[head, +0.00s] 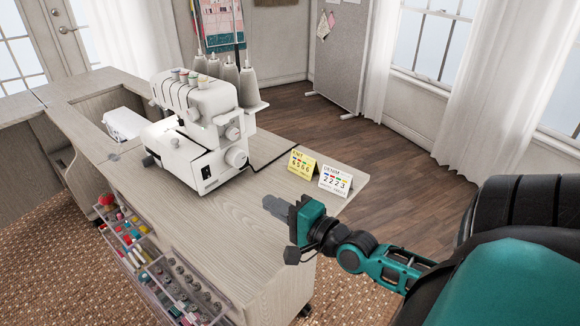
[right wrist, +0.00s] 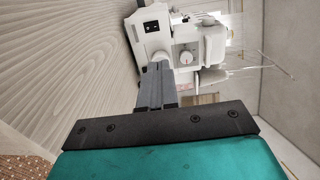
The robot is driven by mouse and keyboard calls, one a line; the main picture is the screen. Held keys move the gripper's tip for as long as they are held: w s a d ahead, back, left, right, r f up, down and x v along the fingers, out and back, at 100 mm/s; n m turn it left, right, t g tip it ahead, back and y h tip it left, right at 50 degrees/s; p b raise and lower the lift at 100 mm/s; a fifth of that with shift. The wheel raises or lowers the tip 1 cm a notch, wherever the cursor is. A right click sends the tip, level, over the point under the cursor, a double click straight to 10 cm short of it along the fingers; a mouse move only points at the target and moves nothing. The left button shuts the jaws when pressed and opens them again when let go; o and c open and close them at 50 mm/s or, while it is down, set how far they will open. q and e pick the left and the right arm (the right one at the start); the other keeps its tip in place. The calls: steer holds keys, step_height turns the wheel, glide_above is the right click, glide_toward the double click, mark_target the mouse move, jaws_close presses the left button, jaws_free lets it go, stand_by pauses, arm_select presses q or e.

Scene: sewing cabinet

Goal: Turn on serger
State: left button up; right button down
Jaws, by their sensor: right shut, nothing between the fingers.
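The white serger (head: 199,130) stands on the wooden cabinet top in the head view, with thread cones behind it. A black switch panel (head: 206,172) is low on its right side, below a large round knob (head: 236,157). My right gripper (head: 268,203) is shut and empty, above the cabinet top to the right of the serger and apart from it. In the right wrist view the shut fingers (right wrist: 155,68) point toward the serger (right wrist: 190,35), and the switch panel (right wrist: 151,27) shows just beyond their tips. The switch position is too small to tell. My left gripper is not in view.
A yellow card (head: 301,163) and a white card (head: 335,179) stand at the cabinet's right edge, near a black cord (head: 269,164). Open drawers of thread and small parts (head: 165,270) stick out in front. The cabinet top (head: 232,218) before the serger is clear.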

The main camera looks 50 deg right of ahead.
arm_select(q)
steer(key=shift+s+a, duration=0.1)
arm_select(e)
steer(key=shift+s+d+r, duration=0.1)
steer(key=shift+s, duration=0.9)
steer(key=shift+s+d+r, duration=0.1)
steer(key=shift+s, duration=0.85)
